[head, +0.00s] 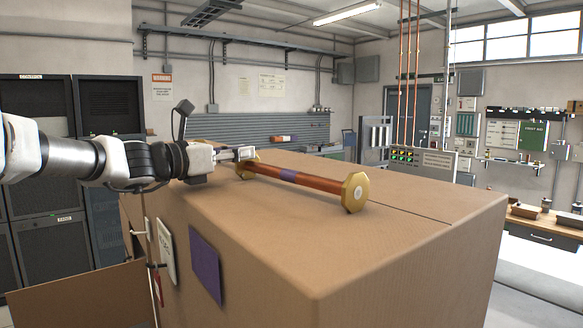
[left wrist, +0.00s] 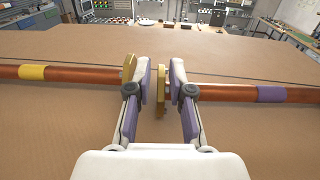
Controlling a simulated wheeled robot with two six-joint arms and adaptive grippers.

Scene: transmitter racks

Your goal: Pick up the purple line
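The purple line is a copper rod (head: 322,183) with a purple band (head: 289,174) and gold eight-sided end flanges, lying on a large brown box top. Its near flange (head: 355,192) is clear of my gripper in the head view. My left gripper (head: 245,153) is at its far end. In the left wrist view the fingers (left wrist: 159,85) stand apart, with the purple line's edge-on gold flange (left wrist: 163,94) showing between them. The rod runs right behind the right finger to the purple band (left wrist: 272,94). Contact cannot be told. My right gripper is not in view.
In the left wrist view a second copper rod with a yellow band (left wrist: 33,72) lies to the left, its gold flange (left wrist: 128,67) close to my left finger. The brown box top (head: 400,235) is otherwise clear. Dark racks (head: 108,105) stand at the left.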

